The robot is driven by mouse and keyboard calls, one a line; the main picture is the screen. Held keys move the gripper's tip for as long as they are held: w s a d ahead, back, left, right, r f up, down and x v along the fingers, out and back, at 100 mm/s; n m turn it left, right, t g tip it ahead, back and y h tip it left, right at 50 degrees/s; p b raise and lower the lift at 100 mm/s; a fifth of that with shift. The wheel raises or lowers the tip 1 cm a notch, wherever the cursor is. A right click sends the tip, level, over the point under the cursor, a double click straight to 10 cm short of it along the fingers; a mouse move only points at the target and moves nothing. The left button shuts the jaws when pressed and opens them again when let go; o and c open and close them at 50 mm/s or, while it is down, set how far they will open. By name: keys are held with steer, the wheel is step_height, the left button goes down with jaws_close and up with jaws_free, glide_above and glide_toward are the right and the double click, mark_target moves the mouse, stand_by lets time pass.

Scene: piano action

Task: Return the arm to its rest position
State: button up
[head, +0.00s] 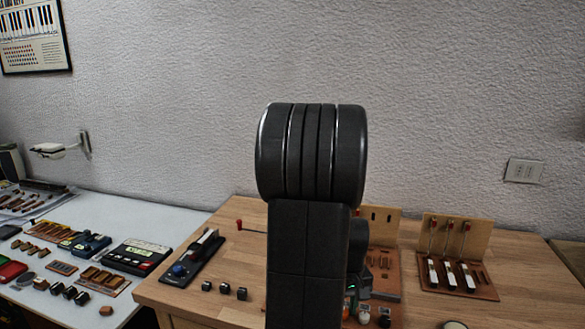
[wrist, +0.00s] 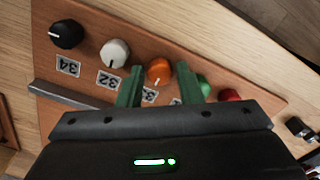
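My gripper (wrist: 160,66) has two green fingers, which stand apart in the wrist view. An orange knob (wrist: 158,71) shows between and beyond the fingertips, with a narrow gap on each side. I see nothing held. In the head view, my dark upright arm fills the middle and hides most of the gripper; a small green light shows low beside it.
The knobs sit on a brown board (wrist: 230,80): black (wrist: 67,33), white (wrist: 115,53), green (wrist: 203,88) and red (wrist: 230,95). A hammer rack (head: 456,262) stands right on the wooden table (head: 225,290). A white table (head: 75,215) with several parts is left.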

steer(key=m, duration=0.7)
steer(key=shift+m+b, duration=0.3)
steer(key=shift+r, duration=1.25)
